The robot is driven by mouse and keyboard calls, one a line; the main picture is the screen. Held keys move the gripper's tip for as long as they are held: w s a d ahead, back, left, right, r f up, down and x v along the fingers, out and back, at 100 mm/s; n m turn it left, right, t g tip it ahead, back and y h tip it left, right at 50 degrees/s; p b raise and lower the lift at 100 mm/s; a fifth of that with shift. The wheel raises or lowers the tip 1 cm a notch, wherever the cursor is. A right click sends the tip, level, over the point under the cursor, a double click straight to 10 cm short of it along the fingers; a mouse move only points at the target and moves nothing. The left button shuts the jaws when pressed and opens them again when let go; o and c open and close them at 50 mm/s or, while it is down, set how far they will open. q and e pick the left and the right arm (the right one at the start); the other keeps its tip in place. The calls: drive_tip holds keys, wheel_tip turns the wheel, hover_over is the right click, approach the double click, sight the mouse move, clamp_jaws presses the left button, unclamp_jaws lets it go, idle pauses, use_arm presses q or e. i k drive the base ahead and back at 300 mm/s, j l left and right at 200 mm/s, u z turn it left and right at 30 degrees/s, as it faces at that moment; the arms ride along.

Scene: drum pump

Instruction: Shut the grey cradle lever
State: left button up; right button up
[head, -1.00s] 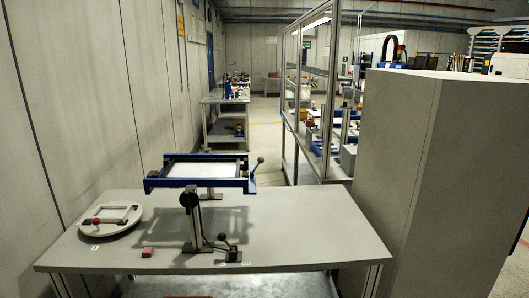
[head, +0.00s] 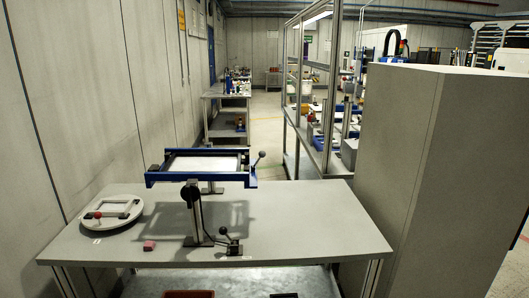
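A blue cradle frame (head: 202,180) with a pale panel (head: 203,164) in it stands raised on metal posts above the grey table. A short lever with a dark grey ball knob (head: 261,154) sticks up at the cradle's right end, tilted to the right. A second lever with a dark knob (head: 223,231) sits low on the table beside the front post (head: 198,219). Which of these is the grey cradle lever I cannot tell for certain. Neither of my grippers is in view.
On the grey table (head: 310,225) are a round plate (head: 108,221) with a red ball knob (head: 98,215) at left and a small pink block (head: 149,245). A tall grey cabinet (head: 400,170) stands close at right. The table's right part is clear.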

sight(262, 154)
drive_tip(key=i+z, duration=0.45)
drive_tip(key=i, duration=0.55)
